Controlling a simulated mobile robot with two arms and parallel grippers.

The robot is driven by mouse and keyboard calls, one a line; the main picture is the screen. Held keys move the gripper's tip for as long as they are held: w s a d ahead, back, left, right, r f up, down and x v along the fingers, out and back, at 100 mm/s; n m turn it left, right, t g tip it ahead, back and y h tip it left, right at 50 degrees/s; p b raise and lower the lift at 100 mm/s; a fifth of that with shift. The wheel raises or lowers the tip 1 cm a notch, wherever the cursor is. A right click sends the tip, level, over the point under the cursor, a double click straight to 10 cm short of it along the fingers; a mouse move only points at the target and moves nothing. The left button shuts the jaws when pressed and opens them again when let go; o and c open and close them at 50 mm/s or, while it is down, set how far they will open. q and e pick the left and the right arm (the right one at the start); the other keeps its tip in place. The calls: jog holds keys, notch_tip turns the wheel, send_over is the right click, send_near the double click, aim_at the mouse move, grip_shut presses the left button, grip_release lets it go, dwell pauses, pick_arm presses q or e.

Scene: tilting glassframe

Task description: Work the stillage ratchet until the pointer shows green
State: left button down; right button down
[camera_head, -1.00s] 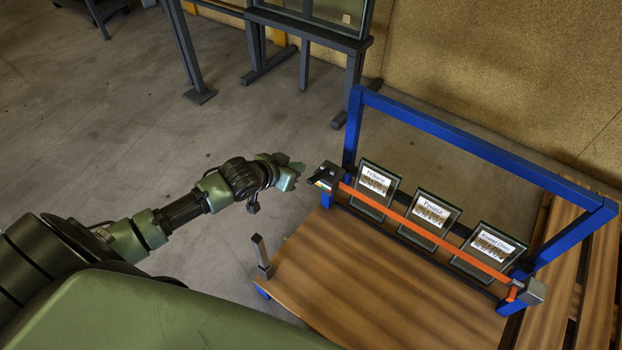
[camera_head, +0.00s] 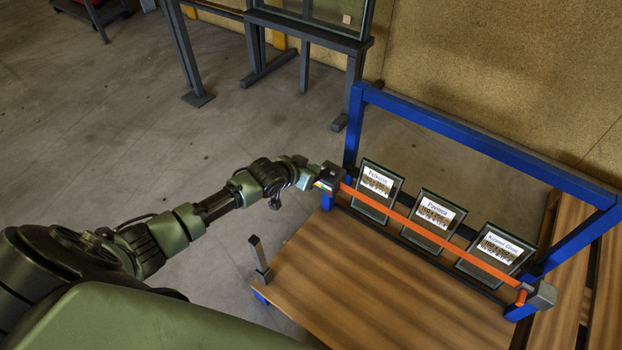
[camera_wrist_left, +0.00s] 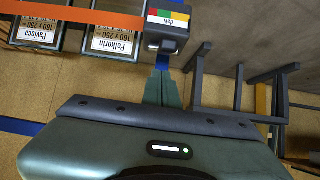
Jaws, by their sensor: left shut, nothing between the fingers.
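The ratchet (camera_head: 331,175) is a dark box on the left post of the blue stillage frame (camera_head: 480,145). An orange strap (camera_head: 430,232) runs from it across several labelled glass panes (camera_head: 436,214). My right gripper is out of view.
The stillage's wooden deck (camera_head: 375,290) is bare in front of the panes. A short grey post (camera_head: 260,258) stands at its near left corner. A grey rack (camera_head: 310,32) stands behind, by the tan wall. The floor (camera_head: 130,140) at left is clear.

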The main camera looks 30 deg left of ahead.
pick_arm(q)
jog(key=shift+s+a+f, duration=0.1)
jog(key=shift+s+f, duration=0.35)
jog(key=shift+f, duration=0.4)
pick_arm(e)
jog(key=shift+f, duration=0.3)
